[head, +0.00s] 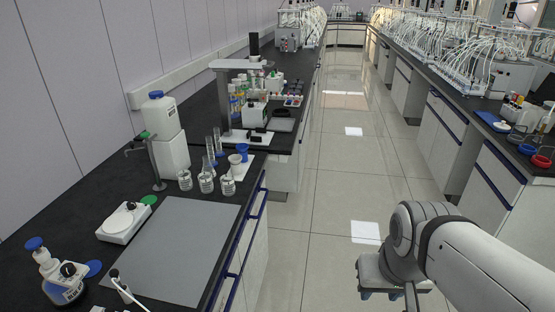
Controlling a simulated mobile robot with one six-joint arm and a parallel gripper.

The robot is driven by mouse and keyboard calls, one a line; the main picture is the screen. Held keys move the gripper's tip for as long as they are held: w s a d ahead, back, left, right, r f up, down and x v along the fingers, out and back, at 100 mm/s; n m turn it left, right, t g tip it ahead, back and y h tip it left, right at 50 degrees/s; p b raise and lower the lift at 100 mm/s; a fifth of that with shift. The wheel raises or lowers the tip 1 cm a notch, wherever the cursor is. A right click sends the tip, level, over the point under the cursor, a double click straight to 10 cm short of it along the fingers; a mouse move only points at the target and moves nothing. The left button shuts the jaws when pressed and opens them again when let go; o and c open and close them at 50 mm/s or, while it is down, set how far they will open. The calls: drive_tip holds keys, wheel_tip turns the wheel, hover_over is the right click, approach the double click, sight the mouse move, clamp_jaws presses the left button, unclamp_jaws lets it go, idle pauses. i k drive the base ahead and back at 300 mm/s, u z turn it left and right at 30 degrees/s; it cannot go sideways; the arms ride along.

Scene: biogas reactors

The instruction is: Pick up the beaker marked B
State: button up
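Three small clear beakers stand in a row on the black bench on the left, behind the grey mat: a left beaker (185,181), a middle beaker (206,183) and a right beaker (228,185). They carry pale markings, too small to read, so I cannot tell which is B. My gripper (380,294) is at the lower right, over the aisle floor, well apart from the beakers. Its fingers point down and are partly cut off or hidden, so its opening is unclear. No held object shows.
Glass cylinders (214,147) and a blue cup (242,151) stand just behind the beakers. A white dispenser bottle (164,135) is to their left. The grey mat (172,250) in front is bare. The aisle floor (335,190) is clear.

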sight(206, 184)
drive_tip(key=z, duration=0.55)
drive_tip(key=i, duration=2.7)
drive_tip(key=u, duration=1.45)
drive_tip(key=k, duration=0.1)
drive_tip(key=u, duration=1.85)
drive_tip(key=i, duration=1)
drive_tip(key=u, duration=0.05)
